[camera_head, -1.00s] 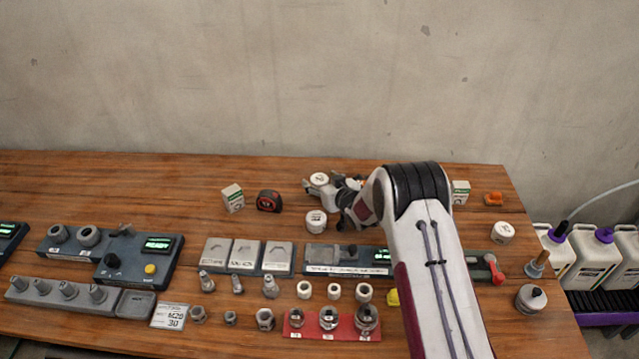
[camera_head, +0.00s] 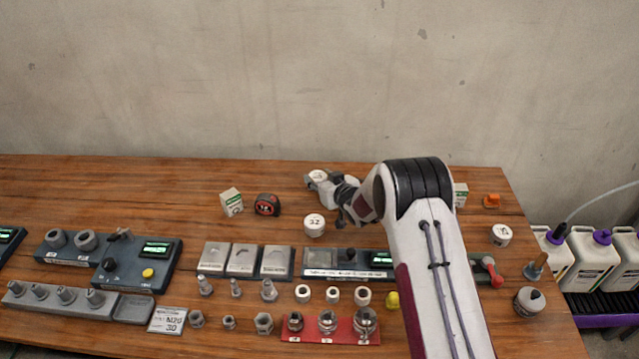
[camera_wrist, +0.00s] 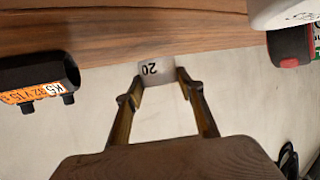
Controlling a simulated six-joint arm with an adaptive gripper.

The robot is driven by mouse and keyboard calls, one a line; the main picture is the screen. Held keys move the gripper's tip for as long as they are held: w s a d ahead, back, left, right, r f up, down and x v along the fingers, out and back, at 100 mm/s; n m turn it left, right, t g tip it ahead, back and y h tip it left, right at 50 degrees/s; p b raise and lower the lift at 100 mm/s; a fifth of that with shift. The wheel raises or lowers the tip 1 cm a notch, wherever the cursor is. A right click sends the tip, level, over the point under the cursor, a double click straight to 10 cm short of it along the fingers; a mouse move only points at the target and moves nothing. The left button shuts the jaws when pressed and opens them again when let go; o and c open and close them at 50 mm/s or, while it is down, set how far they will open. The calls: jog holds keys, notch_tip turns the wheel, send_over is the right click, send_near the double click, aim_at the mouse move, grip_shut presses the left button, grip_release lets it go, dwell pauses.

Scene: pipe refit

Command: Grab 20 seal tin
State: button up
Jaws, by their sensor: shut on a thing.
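The white 20 seal tin (camera_head: 318,175) is at the back of the bench in the head view, at the end of my arm. In the wrist view the tin (camera_wrist: 154,69), marked 20, sits between the two fingertips. My gripper (camera_head: 323,182) is shut on it, and the fingers also show in the wrist view (camera_wrist: 157,85). The fingers hide part of the tin's sides. The tin looks a little raised off the bench, but the gap under it is hard to see.
A white tin marked 32 (camera_head: 314,226) stands just in front. A tape measure (camera_head: 267,204) and a small box (camera_head: 231,202) stand to the left. Another white tin (camera_head: 501,235) is at the right. Gauge blocks and fittings fill the front; the back left is clear.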

aim_at(319, 179)
jog(key=shift+r, duration=3.75)
